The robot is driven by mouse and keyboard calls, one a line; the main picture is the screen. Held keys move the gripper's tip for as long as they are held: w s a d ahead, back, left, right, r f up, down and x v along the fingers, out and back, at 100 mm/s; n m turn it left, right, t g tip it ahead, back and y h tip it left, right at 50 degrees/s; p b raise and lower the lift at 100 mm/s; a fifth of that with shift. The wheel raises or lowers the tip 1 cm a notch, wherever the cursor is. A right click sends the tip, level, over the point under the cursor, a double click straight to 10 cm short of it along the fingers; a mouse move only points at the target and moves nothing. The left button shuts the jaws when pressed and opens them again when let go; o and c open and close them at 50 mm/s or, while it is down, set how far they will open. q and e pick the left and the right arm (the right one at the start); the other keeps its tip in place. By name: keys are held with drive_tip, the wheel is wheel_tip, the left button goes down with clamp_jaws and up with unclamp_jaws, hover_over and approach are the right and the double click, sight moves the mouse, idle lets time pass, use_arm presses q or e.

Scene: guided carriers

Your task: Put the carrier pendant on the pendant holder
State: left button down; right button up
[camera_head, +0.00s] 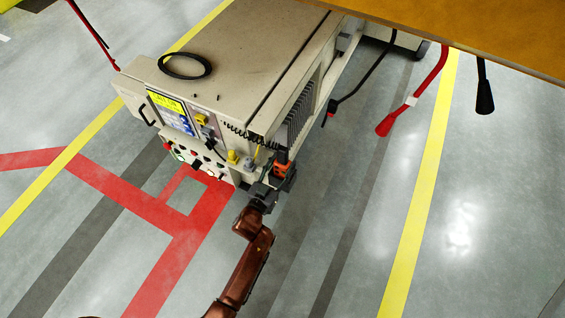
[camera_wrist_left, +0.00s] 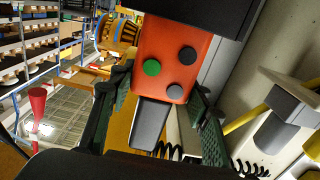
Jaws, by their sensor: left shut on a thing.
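The carrier pendant (camera_head: 282,168) is orange and dark, beside the front right corner of the beige carrier (camera_head: 235,55). In the left wrist view the pendant (camera_wrist_left: 174,60) shows an orange face with green and grey round buttons and a grey lower part. My left gripper (camera_head: 270,186) is shut on the pendant, with a dark green finger pad on each side of it in the wrist view (camera_wrist_left: 160,95). A dark block covers the pendant's top edge in the wrist view. I cannot single out the pendant holder with certainty. My right gripper is out of view.
A black coiled cable (camera_head: 238,130) runs along the carrier near the pendant. Yellow and grey fittings (camera_head: 233,157) stick out close by. An orange-brown surface (camera_head: 490,32) overhangs at the top right, with red and black levers below it. The floor to the right is clear.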

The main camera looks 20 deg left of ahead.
use_arm(q)
drive_tip(key=shift+f+b, duration=0.75)
drive_tip(key=shift+f, duration=0.6)
drive_tip(key=c, duration=1.4)
unclamp_jaws()
drive_tip(key=o, duration=0.4)
